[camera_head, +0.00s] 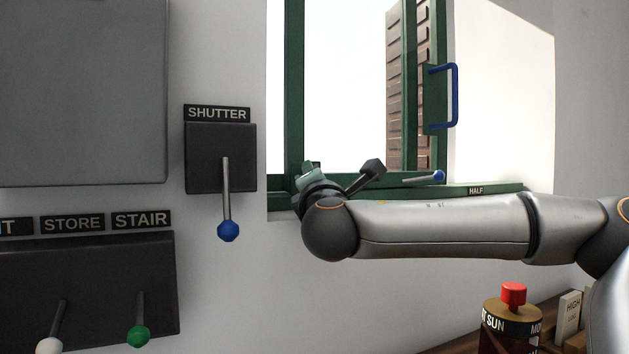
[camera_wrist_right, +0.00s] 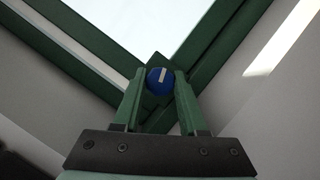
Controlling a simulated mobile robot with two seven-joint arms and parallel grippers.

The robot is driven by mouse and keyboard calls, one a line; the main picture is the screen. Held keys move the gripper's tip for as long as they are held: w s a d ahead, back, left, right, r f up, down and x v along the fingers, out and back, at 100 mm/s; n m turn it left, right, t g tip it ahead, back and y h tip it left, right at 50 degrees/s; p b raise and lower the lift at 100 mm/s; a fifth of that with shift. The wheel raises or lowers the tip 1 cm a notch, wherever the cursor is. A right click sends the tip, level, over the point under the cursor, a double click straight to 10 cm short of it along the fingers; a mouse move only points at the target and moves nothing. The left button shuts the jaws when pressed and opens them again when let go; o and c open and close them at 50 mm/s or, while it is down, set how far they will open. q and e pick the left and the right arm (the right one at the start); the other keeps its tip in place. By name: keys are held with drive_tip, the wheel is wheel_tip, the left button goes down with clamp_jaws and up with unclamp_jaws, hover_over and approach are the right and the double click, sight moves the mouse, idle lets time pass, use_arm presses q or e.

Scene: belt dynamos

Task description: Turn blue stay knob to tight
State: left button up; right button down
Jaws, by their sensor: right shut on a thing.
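The blue stay knob (camera_wrist_right: 159,82) is round with a white line on its face. It sits at the corner of the green window frame in the right wrist view. My right gripper (camera_wrist_right: 159,76) has one finger on each side of the knob and is shut on it. The white line stands nearly upright, leaning slightly right. In the head view my right gripper (camera_head: 311,176) is at the lower left of the window, partly behind my own wrist, and the knob is hidden there. My left gripper is not in view.
The green window (camera_head: 433,100) has a blue handle (camera_head: 455,95). A blue-ended lever (camera_head: 437,177) lies near the HALF label (camera_head: 476,190). The SHUTTER lever (camera_head: 227,200) hangs left of my gripper. A red-topped jar (camera_head: 512,310) stands lower right.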

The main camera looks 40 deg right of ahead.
drive_tip(key=shift+r+m+g, duration=0.1)
drive_tip(key=shift+m+g, duration=0.3)
drive_tip(key=shift+m, duration=1.2)
drive_tip(key=shift+m+g+p, duration=0.4)
drive_tip(key=shift+m+g, duration=0.1)
drive_tip(key=shift+m, duration=0.4)
drive_tip(key=shift+r+m+g+y+p, duration=0.1)
drive_tip(key=shift+m+g+y+p, duration=0.2)
drive_tip(key=shift+m, duration=0.6)
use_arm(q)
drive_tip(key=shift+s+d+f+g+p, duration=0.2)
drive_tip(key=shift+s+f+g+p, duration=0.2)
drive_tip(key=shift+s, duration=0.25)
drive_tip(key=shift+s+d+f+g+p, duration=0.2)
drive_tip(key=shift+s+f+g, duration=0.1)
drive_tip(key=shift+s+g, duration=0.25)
use_arm(e)
drive_tip(key=shift+m+g+y, duration=0.4)
drive_tip(key=shift+m+y, duration=0.1)
drive_tip(key=shift+m, duration=1)
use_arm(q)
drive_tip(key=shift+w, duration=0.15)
use_arm(e)
drive_tip(key=shift+c, duration=2.3)
unclamp_jaws()
